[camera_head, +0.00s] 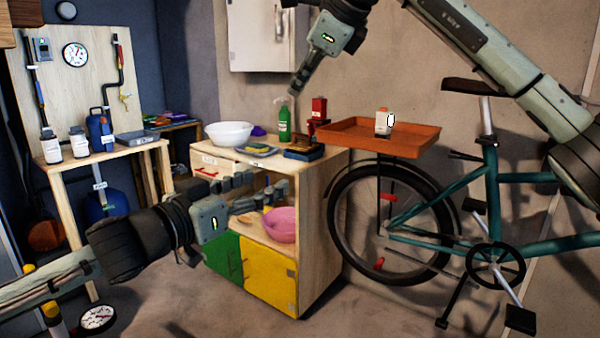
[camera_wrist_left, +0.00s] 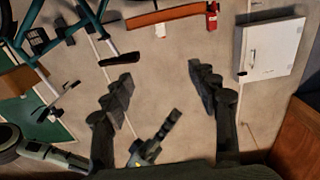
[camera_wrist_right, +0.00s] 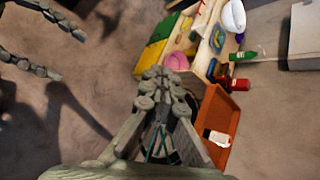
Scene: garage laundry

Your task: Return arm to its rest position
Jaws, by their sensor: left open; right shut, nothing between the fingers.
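My left gripper (camera_head: 268,186) is open and empty, in front of the wooden cabinet in the head view. Its two spread fingers (camera_wrist_left: 160,78) frame bare wall in the left wrist view. My right gripper (camera_head: 296,92) is raised, pointing down and left, above the cabinet's back edge and a green bottle (camera_head: 284,122). Its fingers (camera_wrist_right: 158,78) are shut with nothing between them in the right wrist view. The open left gripper also shows at the upper left there (camera_wrist_right: 65,50).
A wooden cabinet (camera_head: 318,210) holds a white bowl (camera_head: 229,134) on top and a pink bowl (camera_head: 281,225) on its shelf. An orange tray (camera_head: 375,137) carries a white-labelled container (camera_head: 382,122). A teal bicycle (camera_head: 440,226) stands right. Floor is clear front centre.

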